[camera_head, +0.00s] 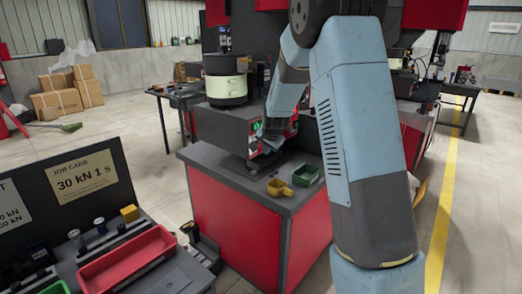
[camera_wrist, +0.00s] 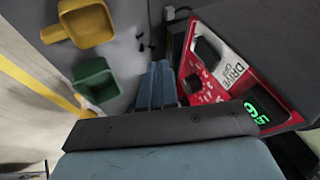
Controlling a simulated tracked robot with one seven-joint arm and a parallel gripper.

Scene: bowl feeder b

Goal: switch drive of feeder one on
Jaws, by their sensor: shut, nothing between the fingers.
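The drive panel (camera_wrist: 225,72) of a feeder is a red plate with a white label reading "DRIVE", rows of white marks and a green lit display (camera_wrist: 258,113). A large black switch or knob (camera_wrist: 207,52) sits on the label, and a smaller black knob (camera_wrist: 193,83) sits on the red part. My gripper (camera_wrist: 158,72) is shut and empty, its blue fingers just left of the panel, apart from the large knob in the picture. In the head view my gripper (camera_head: 268,140) is at the front of the feeder unit, partly hiding the panel.
A feeder bowl (camera_head: 227,88) stands behind. A bench with a red tray (camera_head: 128,258) and job card (camera_head: 82,178) is at left.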

